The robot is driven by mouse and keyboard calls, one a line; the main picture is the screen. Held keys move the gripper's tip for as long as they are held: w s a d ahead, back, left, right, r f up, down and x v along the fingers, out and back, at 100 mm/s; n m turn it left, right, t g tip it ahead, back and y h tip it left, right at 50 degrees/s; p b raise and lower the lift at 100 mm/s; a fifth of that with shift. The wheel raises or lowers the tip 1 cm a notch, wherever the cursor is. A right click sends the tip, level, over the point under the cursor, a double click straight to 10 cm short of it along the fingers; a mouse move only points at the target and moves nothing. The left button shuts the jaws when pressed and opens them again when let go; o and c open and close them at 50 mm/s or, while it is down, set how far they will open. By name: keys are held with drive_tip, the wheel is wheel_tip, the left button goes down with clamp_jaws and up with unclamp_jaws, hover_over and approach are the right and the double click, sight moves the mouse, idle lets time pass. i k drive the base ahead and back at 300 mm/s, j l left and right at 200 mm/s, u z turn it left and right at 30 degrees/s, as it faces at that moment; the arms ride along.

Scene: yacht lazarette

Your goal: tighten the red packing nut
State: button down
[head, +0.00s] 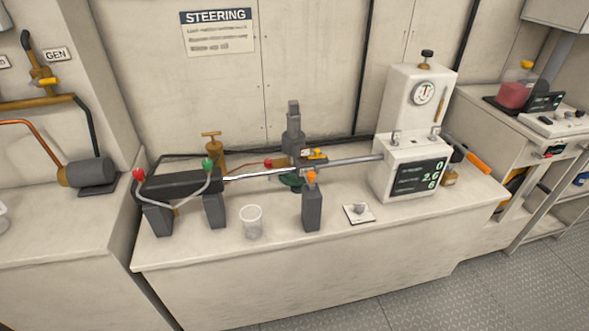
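Several small coloured fittings show in the head view, and I cannot tell for sure which is the red packing nut. A red rounded fitting (139,174) sits at the left end of the dark cylinder (180,184). A small red piece (268,163) shows behind the steel rod (345,163), left of the dark upright post. A green fitting (208,164) is at the cylinder's right end, and an orange one (311,177) tops a grey block (312,207). How tight any fitting is cannot be seen. My gripper is not in view.
The fittings stand on a pale bench (350,240). A clear cup (251,221) and a small white plate (359,213) are near its front. A white gauge unit (410,165) stands at the right, by an orange-handled tool (478,163). The bench's front right is clear.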

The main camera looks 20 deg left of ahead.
sight(268, 162)
drive_tip(key=i+j+u, duration=0.25)
drive_tip(key=u, duration=0.25)
drive_tip(key=i+j+u, duration=0.3)
drive_tip(key=u, duration=0.15)
